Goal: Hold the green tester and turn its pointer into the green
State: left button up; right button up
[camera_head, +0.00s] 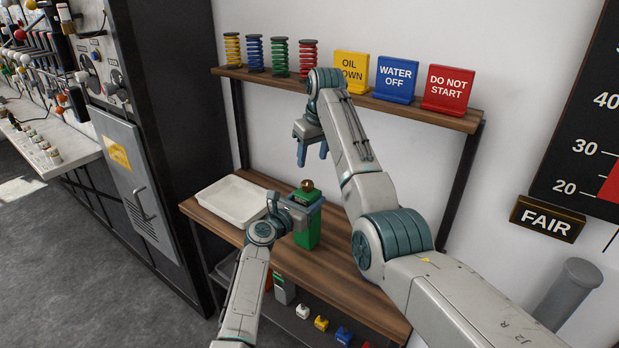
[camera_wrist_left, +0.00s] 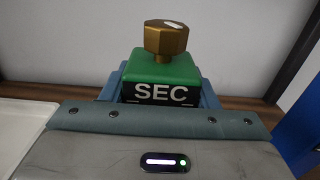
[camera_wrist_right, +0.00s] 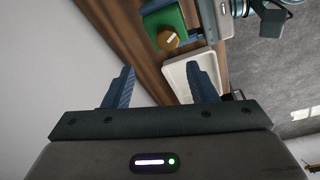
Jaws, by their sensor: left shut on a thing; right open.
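The green tester (camera_head: 307,231) stands upright on the wooden bench top. It has a brass hexagonal knob (camera_wrist_left: 166,38) on top and a black label reading "SEC" in the left wrist view. My left gripper (camera_head: 304,208) is shut on the tester's upper body, with a blue finger on each side. My right gripper (camera_head: 312,152) is open and empty in the air above the tester. In the right wrist view the brass knob (camera_wrist_right: 167,39) lies beyond the open fingers, apart from them. The tester's pointer and dial cannot be made out.
A white tray (camera_head: 232,212) sits on the bench (camera_head: 345,285) left of the tester. The shelf (camera_head: 425,112) above holds coloured springs (camera_head: 279,57) and the signs, including a red one (camera_head: 447,90). Small coloured items (camera_head: 321,322) sit on a lower shelf.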

aim_at(307, 183)
jog(key=f+n+y, duration=0.1)
jog(key=f+n, duration=0.1)
jog(key=n, duration=0.1)
jog(key=f+n+g+y, duration=0.1)
jog(key=f+n, duration=0.2)
jog(key=a+f+n+y, duration=0.1)
jog(key=f+n, duration=0.1)
jog(key=n, duration=0.1)
jog(key=shift+f+n+g, duration=0.2)
jog(key=shift+n+g, duration=0.2)
jog(key=c, duration=1)
